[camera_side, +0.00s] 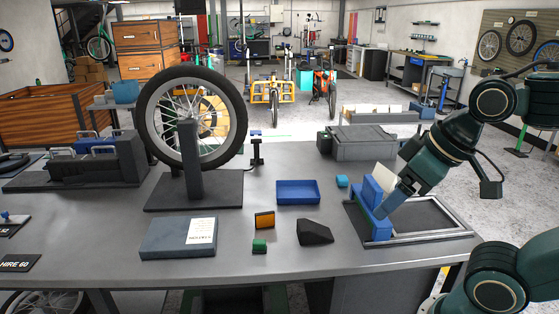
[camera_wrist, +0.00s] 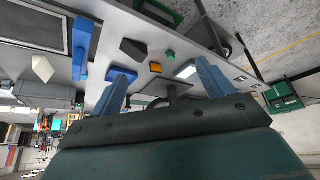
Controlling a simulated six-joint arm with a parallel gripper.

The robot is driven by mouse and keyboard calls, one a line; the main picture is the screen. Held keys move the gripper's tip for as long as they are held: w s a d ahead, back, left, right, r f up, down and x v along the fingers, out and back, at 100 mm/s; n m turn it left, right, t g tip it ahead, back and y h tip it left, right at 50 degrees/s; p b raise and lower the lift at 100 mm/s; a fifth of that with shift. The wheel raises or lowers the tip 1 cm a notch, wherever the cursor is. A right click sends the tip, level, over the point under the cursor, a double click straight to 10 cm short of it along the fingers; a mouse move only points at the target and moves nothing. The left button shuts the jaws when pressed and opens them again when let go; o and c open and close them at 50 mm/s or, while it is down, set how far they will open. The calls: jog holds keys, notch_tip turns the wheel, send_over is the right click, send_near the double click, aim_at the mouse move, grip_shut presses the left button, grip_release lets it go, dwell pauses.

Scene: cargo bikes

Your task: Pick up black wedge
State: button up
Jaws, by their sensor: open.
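The black wedge (camera_side: 315,232) lies on the grey table near its front edge, right of the small green block. It also shows in the wrist view (camera_wrist: 133,48), beyond the fingertips and left of the gap's middle. My gripper (camera_side: 390,204) is open and empty. In the side view it is to the right of the wedge and above the table, by the blue upright piece on the framed tray. Its two blue fingers are spread wide in the wrist view (camera_wrist: 163,68). The gripper is clear of the wedge.
Near the wedge are an orange block (camera_side: 264,220), a green block (camera_side: 259,246) and a blue tray (camera_side: 298,192). A dark flat box (camera_side: 178,238) and a wheel on a stand (camera_side: 190,118) stand left. The framed tray (camera_side: 435,238) with blue uprights is right.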

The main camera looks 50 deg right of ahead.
jog(key=m+g+y, duration=0.2)
jog(key=m+y, duration=0.1)
jog(key=m, duration=2.4)
send_over(312, 227)
jog(key=s+d, duration=0.3)
jog(key=d, duration=0.1)
notch_tip(312, 227, down, 14)
jog(key=shift+s, duration=0.2)
jog(key=shift+f, duration=0.1)
jog(key=shift+g, duration=0.3)
jog(key=shift+x, duration=4.2)
jog(key=shift+w+a, duration=0.1)
jog(key=shift+a, duration=0.05)
